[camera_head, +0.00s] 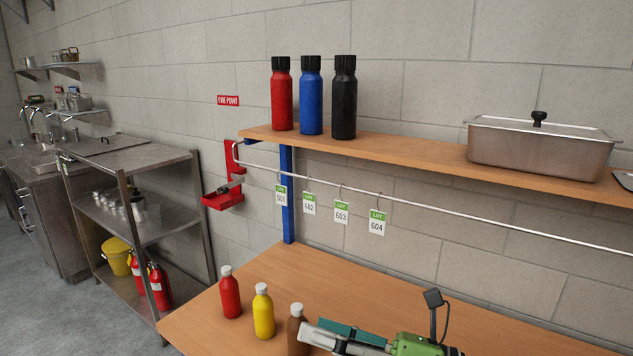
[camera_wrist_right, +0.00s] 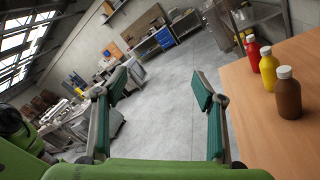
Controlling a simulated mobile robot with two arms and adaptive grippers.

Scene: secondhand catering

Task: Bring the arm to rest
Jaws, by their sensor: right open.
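My right gripper (camera_head: 345,337) shows at the bottom of the head view, above the wooden table and close to the brown bottle. In the right wrist view its two green-padded fingers (camera_wrist_right: 158,92) are spread wide with nothing between them. A red bottle (camera_head: 230,296), a yellow bottle (camera_head: 264,313) and a brown bottle (camera_head: 296,328) stand upright in a row on the table. My arm partly hides the table, and the brown bottle's base is cut off in the head view. My left gripper is not in view.
A wooden shelf (camera_head: 413,138) above the table (camera_head: 300,270) holds red, blue and black flasks and a lidded steel pan (camera_head: 540,147). Lot tags hang from a metal rail (camera_head: 470,214) below it. Steel shelving (camera_head: 140,160) stands at left. Open floor (camera_wrist_right: 170,75) lies beyond the fingers.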

